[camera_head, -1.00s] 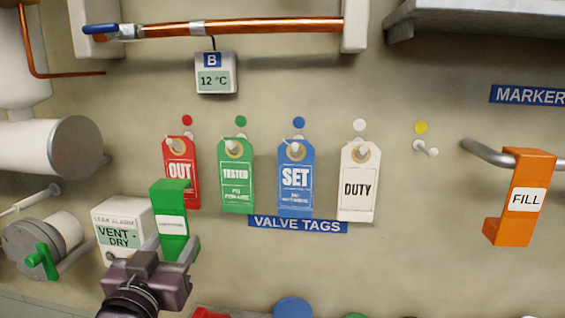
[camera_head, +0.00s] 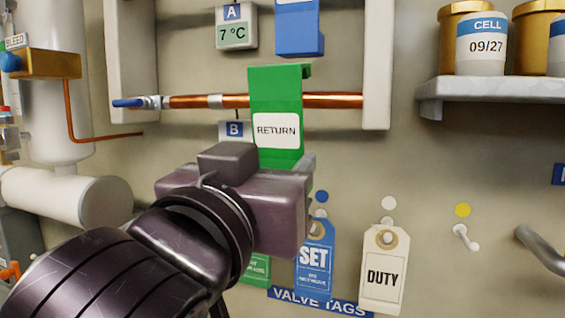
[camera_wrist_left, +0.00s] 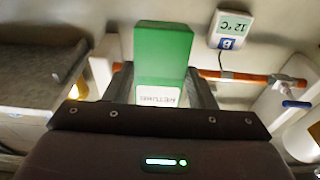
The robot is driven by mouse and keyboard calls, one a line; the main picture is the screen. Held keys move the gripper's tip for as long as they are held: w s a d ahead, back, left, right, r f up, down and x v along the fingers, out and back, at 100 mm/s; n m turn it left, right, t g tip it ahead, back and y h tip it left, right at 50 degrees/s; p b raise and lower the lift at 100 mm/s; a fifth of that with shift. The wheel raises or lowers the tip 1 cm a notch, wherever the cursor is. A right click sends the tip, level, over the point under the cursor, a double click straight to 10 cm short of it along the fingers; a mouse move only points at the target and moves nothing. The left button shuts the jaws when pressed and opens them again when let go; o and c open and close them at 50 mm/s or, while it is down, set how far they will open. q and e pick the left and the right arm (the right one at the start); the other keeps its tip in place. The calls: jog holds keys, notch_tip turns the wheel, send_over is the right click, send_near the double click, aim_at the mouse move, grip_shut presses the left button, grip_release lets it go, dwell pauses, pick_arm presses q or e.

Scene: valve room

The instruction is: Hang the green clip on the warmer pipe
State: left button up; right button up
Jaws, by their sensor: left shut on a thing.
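The green clip (camera_head: 276,88) has a white RETURN label and a hooked top. My left gripper (camera_head: 282,165) is shut on its lower part and holds it upright at the lower copper pipe (camera_head: 340,100). The clip's top is above pipe height and its face covers part of the pipe. I cannot tell whether the hook is over the pipe or in front of it. Display B (camera_head: 232,130) is mostly hidden by clip and gripper; it reads 12 °C in the left wrist view (camera_wrist_left: 234,25). Display A (camera_head: 236,30) above reads 7 °C. My right gripper is not in view.
A blue clip (camera_head: 300,38) hangs just above the green one. White brackets (camera_head: 378,65) flank the pipe. Blue SET (camera_head: 314,262) and white DUTY (camera_head: 385,270) tags hang below. A shelf (camera_head: 490,90) with canisters is at right.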

pick_arm(q)
jog(key=shift+w, duration=0.85)
jog(key=shift+f+x, duration=0.2)
jog(key=shift+x, duration=1.2)
jog(key=shift+f+p+x, duration=0.15)
jog(key=shift+p+x, duration=0.25)
jog(key=shift+x, duration=0.6)
jog(key=shift+f+p+x, duration=0.15)
jog(key=shift+p+x, duration=0.25)
jog(key=shift+x, duration=0.6)
jog(key=shift+f+b, duration=0.5)
jog(key=shift+b, duration=0.05)
jog(key=shift+c, duration=0.5)
jog(key=shift+w+d+f, duration=0.15)
jog(key=shift+f, duration=0.1)
jog(key=o, duration=1.2)
